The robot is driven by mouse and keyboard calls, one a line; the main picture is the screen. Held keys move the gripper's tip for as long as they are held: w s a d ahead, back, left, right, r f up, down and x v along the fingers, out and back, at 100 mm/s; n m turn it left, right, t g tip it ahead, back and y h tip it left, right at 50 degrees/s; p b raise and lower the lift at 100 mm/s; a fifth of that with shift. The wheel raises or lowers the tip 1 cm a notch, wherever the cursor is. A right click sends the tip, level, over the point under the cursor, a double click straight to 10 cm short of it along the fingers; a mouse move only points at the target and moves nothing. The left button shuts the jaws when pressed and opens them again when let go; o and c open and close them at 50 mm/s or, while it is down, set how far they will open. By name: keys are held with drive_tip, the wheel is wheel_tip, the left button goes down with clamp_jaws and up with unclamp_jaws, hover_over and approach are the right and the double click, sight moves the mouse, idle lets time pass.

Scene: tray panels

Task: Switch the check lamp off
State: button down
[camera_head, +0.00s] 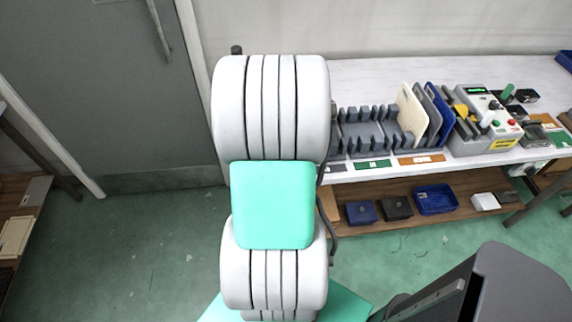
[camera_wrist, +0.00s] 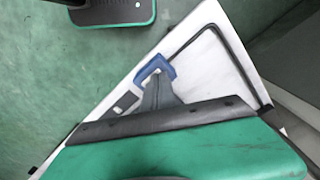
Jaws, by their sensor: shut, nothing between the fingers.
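I cannot make out for certain which part is the check lamp or its switch. A light grey control box (camera_head: 486,112) stands on the right part of the bench in the head view. It has a lit green display, dark, red and green knobs or buttons, and a yellow strip. A green lever-like piece (camera_head: 507,92) shows just right of it. The control box is not recognisable in the wrist view.
The white bench (camera_head: 375,72) runs along the wall with grey slotted racks (camera_head: 365,135) and upright cream and blue panels. A wooden lower shelf (camera_head: 415,210) holds several small boxes and a blue tray (camera_head: 435,199). My arm fills the middle of the head view.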

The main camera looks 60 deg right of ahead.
wheel_tip(320, 180, up, 7)
drive_tip(key=p, duration=0.5)
drive_tip(key=shift+p, duration=0.3)
drive_tip(key=shift+f, duration=0.1)
